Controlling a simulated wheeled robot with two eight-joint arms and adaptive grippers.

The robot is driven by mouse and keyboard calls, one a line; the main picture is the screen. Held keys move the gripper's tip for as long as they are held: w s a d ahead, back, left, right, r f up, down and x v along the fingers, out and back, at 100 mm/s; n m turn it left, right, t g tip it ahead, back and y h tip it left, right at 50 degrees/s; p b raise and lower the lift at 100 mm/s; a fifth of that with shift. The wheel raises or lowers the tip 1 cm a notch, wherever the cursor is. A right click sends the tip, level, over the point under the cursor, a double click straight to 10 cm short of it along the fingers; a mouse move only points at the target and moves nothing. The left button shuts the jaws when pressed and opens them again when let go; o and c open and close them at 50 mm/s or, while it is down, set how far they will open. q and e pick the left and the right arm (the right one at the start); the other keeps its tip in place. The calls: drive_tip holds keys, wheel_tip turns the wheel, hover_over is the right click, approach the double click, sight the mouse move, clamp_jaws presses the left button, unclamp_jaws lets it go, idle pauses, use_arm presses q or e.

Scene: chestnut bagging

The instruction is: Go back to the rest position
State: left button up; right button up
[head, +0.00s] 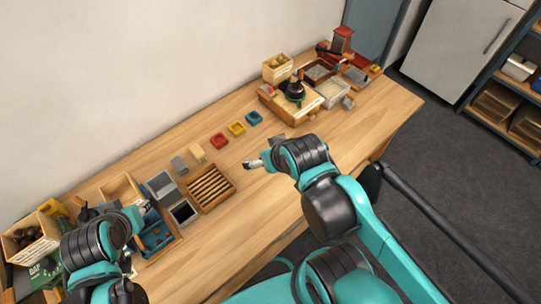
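My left arm comes in at the lower left. Its gripper (144,207) is over the left part of the wooden table, beside the blue tray (157,236); its fingers are too small and partly hidden to tell open from shut. My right gripper (252,163) points left above the bare middle of the table; I see nothing in it, but its finger gap is unclear. A wooden crate (44,228) with dark brown round things, perhaps chestnuts, stands at the far left. A green item with pale lettering (45,271) is beside it, partly hidden by my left arm.
A slotted wooden rack (211,188) and grey trays (161,185) lie left of centre. Red (219,141), yellow (237,129) and blue (254,118) small dishes line the back. A wooden stand with a black device (294,91) and boxes crowd the right end. The table's front middle is clear.

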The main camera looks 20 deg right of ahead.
drive_tip(key=shift+s+d+f, duration=0.15)
drive_tip(key=shift+d, duration=0.05)
drive_tip(key=shift+f, duration=0.1)
wheel_tip(320, 180, down, 11)
drive_tip(key=b, duration=1)
drive_tip(key=shift+r+b, duration=0.2)
drive_tip(key=shift+b, duration=0.2)
